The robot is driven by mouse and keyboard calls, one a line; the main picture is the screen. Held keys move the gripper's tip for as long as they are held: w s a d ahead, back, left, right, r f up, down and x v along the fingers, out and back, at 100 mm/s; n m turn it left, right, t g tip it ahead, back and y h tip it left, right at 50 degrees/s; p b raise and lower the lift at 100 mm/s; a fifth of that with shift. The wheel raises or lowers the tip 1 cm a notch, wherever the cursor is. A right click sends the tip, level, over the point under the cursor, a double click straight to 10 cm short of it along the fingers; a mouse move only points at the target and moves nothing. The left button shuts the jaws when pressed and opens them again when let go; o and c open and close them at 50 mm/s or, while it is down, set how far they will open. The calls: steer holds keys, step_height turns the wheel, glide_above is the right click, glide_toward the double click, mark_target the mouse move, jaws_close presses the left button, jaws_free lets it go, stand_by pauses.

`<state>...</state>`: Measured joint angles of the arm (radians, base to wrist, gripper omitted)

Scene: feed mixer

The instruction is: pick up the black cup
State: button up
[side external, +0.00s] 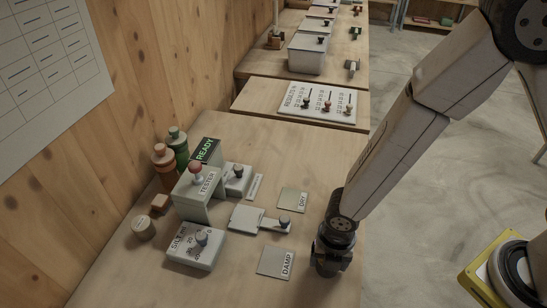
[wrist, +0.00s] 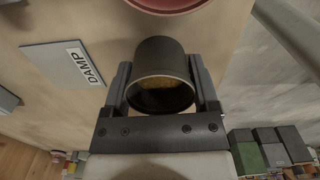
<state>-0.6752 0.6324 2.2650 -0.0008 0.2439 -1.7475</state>
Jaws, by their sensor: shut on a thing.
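The black cup (wrist: 160,60) is between the two fingers of my gripper (wrist: 160,72) in the wrist view. The fingers are shut on its sides. Its mouth faces the camera, and yellow-brown grainy stuff shows inside. In the side view my gripper (side external: 333,257) is low over the front right of the wooden table, just right of the DAMP plate (side external: 276,263). The cup cannot be made out there behind my gripper. I cannot tell whether it touches the table.
A reddish round rim (wrist: 168,4) is close beyond the cup. The DRY plate (side external: 293,200), the tester (side external: 200,185), the sieve box (side external: 196,250) and a flat grey slide (side external: 258,220) stand left of my gripper. Several dark boxes (wrist: 268,148) show at the lower right.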

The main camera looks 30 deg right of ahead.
step_height(320, 180, up, 10)
steer(key=shift+f, duration=0.15)
stand_by(0.7)
stand_by(0.6)
